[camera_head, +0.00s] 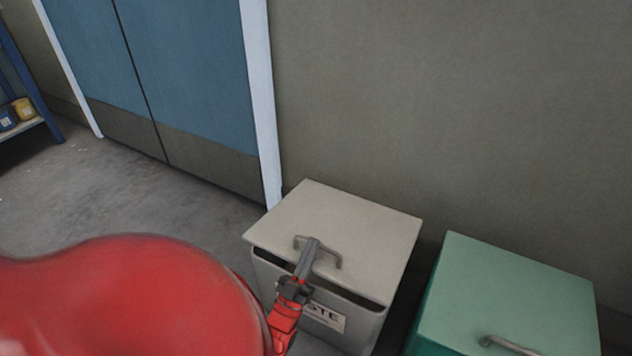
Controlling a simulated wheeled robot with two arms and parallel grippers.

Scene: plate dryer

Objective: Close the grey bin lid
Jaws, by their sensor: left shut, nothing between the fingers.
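The grey bin (372,326) stands against the wall, right of the door, with a label ending in "STE" on its front. Its grey lid (362,214) lies nearly flat over the bin, with a dark gap under its front edge. A curved handle (336,261) sits on top of the lid near the front. My left gripper (312,243) is shut and empty, with its tips over the lid at the handle; I cannot tell whether they touch it. It hides part of the handle, lid edge and label. My right gripper is not in view.
A green bin (515,290) with a closed-looking lid and handle stands to the right, a narrow gap away. Blue double doors (185,75) are behind left. A blue shelf (22,125) is at far left. The floor (130,195) before the doors is clear.

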